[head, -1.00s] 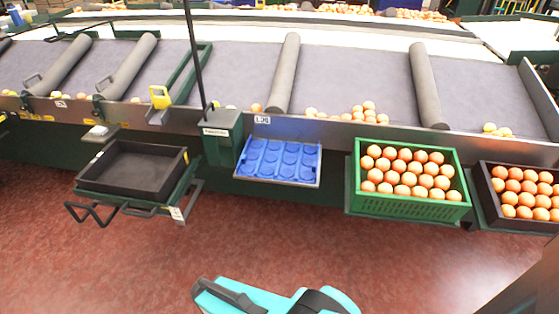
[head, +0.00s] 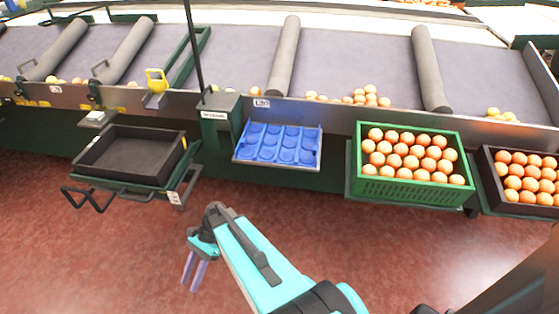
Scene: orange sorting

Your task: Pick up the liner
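A blue liner (head: 278,144) with round cups lies on a small shelf at the front of the sorting line, in the middle of the head view. It looks empty. My gripper (head: 193,275) is at the lower left of the liner, in front of the line and over the red floor. Its two purple fingers point down and stand apart with nothing between them. The gripper is clear of the liner.
An empty black crate (head: 128,156) stands left of the liner. A green crate (head: 357,160) full of oranges is to its right, then a dark crate (head: 484,169) of oranges. A green post box (head: 217,125) stands just left of the liner.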

